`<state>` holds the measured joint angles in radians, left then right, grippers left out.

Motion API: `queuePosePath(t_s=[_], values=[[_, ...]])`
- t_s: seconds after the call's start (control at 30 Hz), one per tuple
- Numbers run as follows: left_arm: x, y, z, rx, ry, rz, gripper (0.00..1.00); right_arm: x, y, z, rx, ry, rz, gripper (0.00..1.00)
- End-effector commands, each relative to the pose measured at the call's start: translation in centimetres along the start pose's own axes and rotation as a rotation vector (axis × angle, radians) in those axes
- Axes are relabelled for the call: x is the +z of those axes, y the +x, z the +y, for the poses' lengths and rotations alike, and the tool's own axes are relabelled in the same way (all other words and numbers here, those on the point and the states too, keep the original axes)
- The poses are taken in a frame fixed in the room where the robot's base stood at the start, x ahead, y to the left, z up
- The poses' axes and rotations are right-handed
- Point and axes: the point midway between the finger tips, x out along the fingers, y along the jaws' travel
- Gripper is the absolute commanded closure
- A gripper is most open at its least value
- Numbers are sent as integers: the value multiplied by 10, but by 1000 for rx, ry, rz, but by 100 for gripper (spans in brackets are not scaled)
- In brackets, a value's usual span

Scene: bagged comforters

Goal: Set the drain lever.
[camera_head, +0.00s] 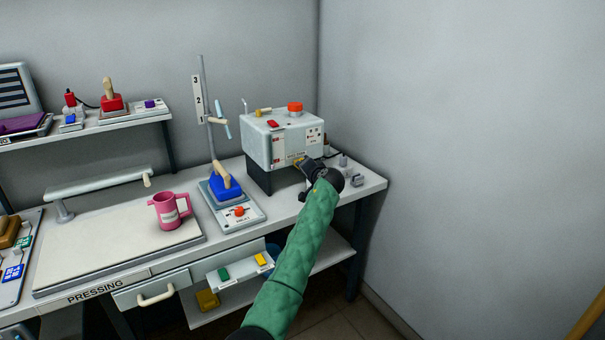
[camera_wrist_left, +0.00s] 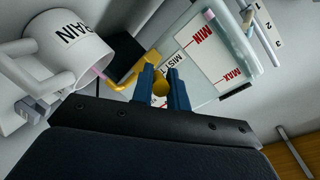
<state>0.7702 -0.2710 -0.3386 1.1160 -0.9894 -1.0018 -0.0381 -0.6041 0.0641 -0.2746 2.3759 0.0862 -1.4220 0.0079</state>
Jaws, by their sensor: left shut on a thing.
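The grey-white steam unit (camera_head: 284,138) stands at the right end of the bench. My left gripper (camera_head: 307,168) is at its lower front right, reached by a green-sleeved arm. In the left wrist view, the blue fingers of the left gripper (camera_wrist_left: 161,88) are shut on the rounded end of the yellow drain lever (camera_wrist_left: 126,79). A white cup marked DRAIN (camera_wrist_left: 68,50) is beside the lever. The lever is mostly hidden by the gripper in the head view. My right gripper is not in view.
A blue iron (camera_head: 225,188) on its stand is left of the unit. A pink mug (camera_head: 168,211) sits on the pressing board (camera_head: 85,250). A gauge panel marked MIN and MAX (camera_wrist_left: 212,55) is close beyond the fingers. A wall is right of the bench.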

Motion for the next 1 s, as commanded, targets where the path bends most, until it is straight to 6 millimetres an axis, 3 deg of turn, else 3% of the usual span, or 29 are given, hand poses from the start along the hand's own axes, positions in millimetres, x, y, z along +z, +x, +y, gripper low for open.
queuePosePath(t_s=[0.47,0.5,0.53,1.0], values=[[-3,1,-2,-3,-2,1,100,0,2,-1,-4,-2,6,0],[-3,1,-2,-3,-2,1,80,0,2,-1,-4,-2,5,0],[-3,1,-2,-3,-2,1,75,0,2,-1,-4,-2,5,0],[-1,2,-3,-2,-1,-2,75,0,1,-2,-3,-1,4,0]])
